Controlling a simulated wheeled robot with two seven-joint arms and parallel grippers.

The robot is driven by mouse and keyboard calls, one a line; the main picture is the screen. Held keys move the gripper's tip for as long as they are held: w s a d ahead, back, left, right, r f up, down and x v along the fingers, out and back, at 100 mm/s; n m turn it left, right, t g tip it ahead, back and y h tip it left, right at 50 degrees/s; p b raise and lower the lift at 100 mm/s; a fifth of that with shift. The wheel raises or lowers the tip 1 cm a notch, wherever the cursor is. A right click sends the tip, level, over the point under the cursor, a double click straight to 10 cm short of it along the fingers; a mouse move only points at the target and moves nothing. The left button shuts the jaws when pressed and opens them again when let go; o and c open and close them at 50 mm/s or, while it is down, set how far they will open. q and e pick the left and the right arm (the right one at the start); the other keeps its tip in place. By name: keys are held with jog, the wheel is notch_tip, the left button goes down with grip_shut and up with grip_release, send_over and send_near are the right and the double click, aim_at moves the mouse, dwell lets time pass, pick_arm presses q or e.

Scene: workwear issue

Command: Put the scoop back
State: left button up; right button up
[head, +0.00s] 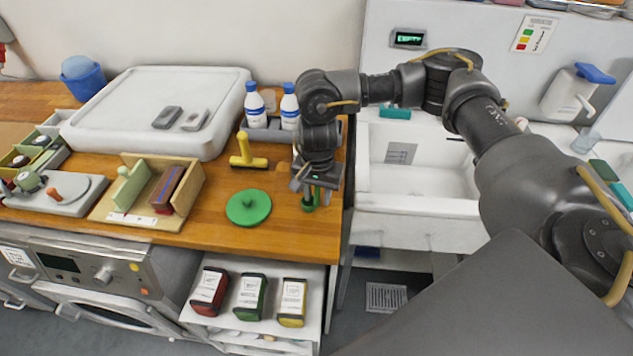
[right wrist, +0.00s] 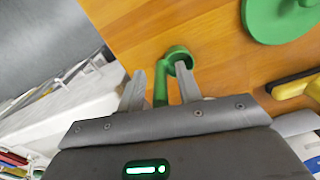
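The scoop (right wrist: 161,86) is green with a small round cup and a thin handle. In the head view the scoop (head: 309,205) shows under my right gripper, at the right end of the wooden counter (head: 222,232). My right gripper (head: 319,185) points down there. In the right wrist view, the fingers of my right gripper (right wrist: 160,88) stand on either side of the handle, with a visible gap on both sides. The cup lies just beyond the fingertips, over the wood; whether it touches the wood I cannot tell. My left gripper is out of view.
A green round lid-like disc (head: 248,207) and a yellow T-handled tool (head: 246,155) lie left of the gripper. Two white bottles with blue caps (head: 289,107) stand behind it. A wooden holder (head: 190,205) is further left. A white sink (head: 420,180) lies right of the counter edge.

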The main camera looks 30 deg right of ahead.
jog(key=shift+w+r, duration=0.1)
jog(key=shift+r, duration=0.45)
notch_tip(320, 180, up, 11)
jog(key=shift+b, duration=1.25)
